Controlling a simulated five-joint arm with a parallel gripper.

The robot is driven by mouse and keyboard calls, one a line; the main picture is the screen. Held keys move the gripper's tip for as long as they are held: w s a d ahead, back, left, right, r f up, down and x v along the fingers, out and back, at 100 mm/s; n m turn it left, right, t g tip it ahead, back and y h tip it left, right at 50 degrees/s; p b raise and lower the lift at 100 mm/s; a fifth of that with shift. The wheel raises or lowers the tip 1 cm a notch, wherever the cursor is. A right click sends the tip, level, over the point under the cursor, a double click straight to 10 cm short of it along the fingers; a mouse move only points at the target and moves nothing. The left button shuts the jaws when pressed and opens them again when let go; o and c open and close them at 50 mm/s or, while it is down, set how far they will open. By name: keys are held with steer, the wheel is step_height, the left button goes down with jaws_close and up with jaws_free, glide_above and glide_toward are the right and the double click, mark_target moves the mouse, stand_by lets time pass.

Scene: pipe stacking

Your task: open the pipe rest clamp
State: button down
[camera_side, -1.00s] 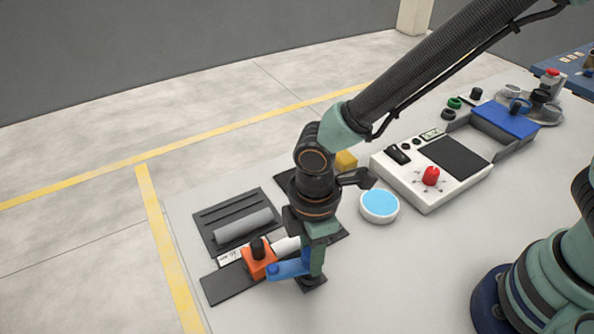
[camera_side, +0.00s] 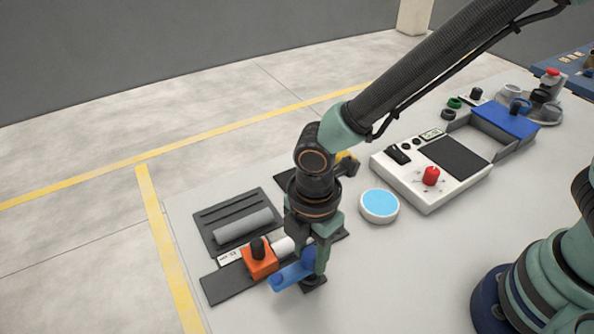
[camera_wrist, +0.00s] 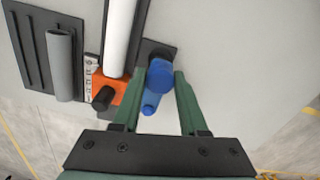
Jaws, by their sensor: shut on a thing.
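The pipe rest clamp has an orange block (camera_side: 259,263) with a black knob, and a blue lever (camera_side: 288,276) beside it. In the wrist view the blue lever (camera_wrist: 160,75) lies between the two green fingers of my gripper (camera_wrist: 160,84), with a smaller blue end nearer the camera. My gripper (camera_side: 314,262) is shut on the lever. A white pipe (camera_wrist: 118,38) lies along the dark rest, with one end at the orange block (camera_wrist: 107,92). In the side view my gripper hides part of the pipe and the lever's pivot.
A dark tray (camera_side: 210,215) with a grey pipe (camera_side: 243,226) lies beside the rest. A round blue-topped dish (camera_side: 380,205) and a white control box (camera_side: 415,185) with a red knob stand to the right. The table front right of the clamp is clear.

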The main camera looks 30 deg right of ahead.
mark_target(311, 252)
steer(key=c, duration=0.5)
jaws_free()
step_height(311, 252, up, 12)
steer(key=shift+d+r, duration=0.1)
stand_by(0.3)
steer(key=w+d+r+m+t, duration=0.1)
steer(key=d+r+m+t, duration=0.1)
steer(key=d+m, duration=0.8)
steer(key=d+r+m+t, duration=0.3)
steer(key=d+r+m, duration=0.2)
steer(key=d+m, duration=0.5)
steer(key=d, duration=0.6)
steer(key=shift+w+t, duration=0.3)
steer(key=shift+w, duration=0.1)
